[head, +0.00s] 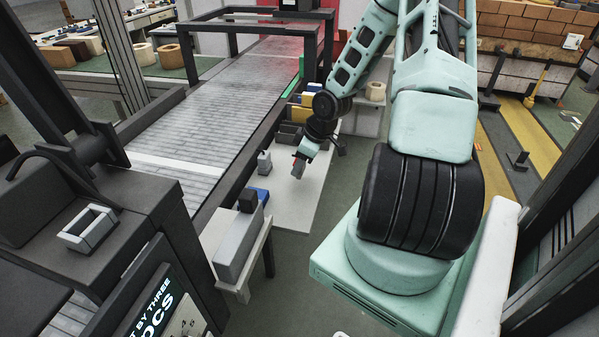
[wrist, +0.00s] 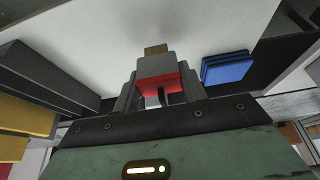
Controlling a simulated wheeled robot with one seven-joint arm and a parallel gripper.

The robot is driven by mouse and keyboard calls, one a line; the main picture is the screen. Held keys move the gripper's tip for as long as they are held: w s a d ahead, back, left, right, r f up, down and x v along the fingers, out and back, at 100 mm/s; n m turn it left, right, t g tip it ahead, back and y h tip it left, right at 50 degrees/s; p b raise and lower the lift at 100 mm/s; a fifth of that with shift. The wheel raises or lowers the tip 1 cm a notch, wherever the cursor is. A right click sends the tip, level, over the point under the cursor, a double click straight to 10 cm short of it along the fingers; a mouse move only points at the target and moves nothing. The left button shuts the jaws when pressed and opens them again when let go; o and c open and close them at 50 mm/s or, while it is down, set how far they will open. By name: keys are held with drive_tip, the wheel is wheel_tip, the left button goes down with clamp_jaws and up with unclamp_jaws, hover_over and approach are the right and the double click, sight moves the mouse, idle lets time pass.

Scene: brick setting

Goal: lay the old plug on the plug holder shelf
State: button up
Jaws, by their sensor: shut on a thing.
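My gripper (head: 300,160) hangs over the white surface (head: 292,203) beside the conveyor. It is shut on a grey block-like plug with a red band and a brown tip, which shows between the fingers in the wrist view (wrist: 157,67). I take this as the old plug; in the head view it is small and partly hidden by the fingers. The plug appears apart from the white surface. A small grey piece (head: 264,163) stands on that surface, left of my gripper. I cannot tell for certain which surface is the plug holder shelf.
A blue piece (head: 259,195) lies near the conveyor side; blue also shows in the wrist view (wrist: 228,68). A long grey box (head: 240,245) sits on a small stand in front. Yellow and dark bins (head: 297,113) stand behind my gripper. The conveyor (head: 215,85) runs along the left.

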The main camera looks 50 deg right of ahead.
drive_tip(key=shift+f, duration=1.35)
drive_tip(key=shift+f, duration=0.15)
drive_tip(key=o, duration=1.1)
drive_tip(key=p+v, duration=0.3)
drive_tip(key=v, duration=0.9)
drive_tip(key=shift+r+p, duration=0.2)
drive_tip(key=shift+p, duration=0.2)
